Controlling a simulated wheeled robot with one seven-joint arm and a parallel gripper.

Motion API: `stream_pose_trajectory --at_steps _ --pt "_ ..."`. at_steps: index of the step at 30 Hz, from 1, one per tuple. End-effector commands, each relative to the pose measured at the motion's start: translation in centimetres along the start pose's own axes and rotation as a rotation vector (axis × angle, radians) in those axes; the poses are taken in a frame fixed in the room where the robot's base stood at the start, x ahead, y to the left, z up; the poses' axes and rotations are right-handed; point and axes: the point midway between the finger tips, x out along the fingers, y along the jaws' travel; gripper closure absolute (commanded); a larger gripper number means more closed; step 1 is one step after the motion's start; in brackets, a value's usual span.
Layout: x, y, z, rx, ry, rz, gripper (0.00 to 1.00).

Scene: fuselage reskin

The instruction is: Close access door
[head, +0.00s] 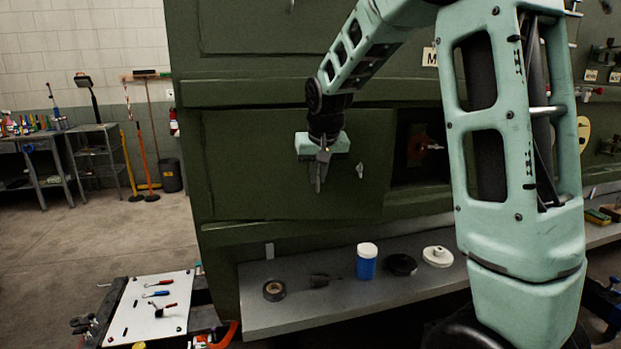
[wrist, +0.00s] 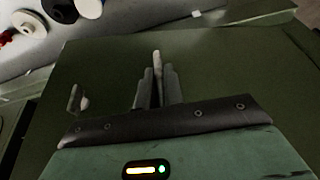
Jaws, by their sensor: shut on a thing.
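The access door (head: 250,180) is a flat dark green panel on the green fuselage side, left of centre in the head view. A dark opening (head: 405,165) shows past its right edge, so the door is not flush over it. How far it stands out is hard to tell. My gripper (head: 319,188) points down in front of the door. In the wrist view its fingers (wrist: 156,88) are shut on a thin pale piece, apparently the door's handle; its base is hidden. A small metal latch (head: 360,170) is on the door right of my gripper, also in the wrist view (wrist: 76,98).
A grey shelf (head: 300,315) below the door holds a tape roll (head: 274,290), a blue jar with white lid (head: 367,264), and black and white discs. A white tool board (head: 150,310) stands lower left. My arm hides part of the opening's right side. The floor at left is clear.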

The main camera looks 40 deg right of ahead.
Motion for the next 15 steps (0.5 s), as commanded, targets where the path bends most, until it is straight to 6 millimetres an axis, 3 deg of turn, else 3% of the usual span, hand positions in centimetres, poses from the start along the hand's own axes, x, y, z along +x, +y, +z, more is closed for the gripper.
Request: stream_pose_trajectory --at_steps 7,15 --pt "1.5 1.2 -3.9 -0.003 -0.002 0.0 1.0" --pt "2.5 1.4 -6.2 -0.004 -0.003 -0.001 1.0"
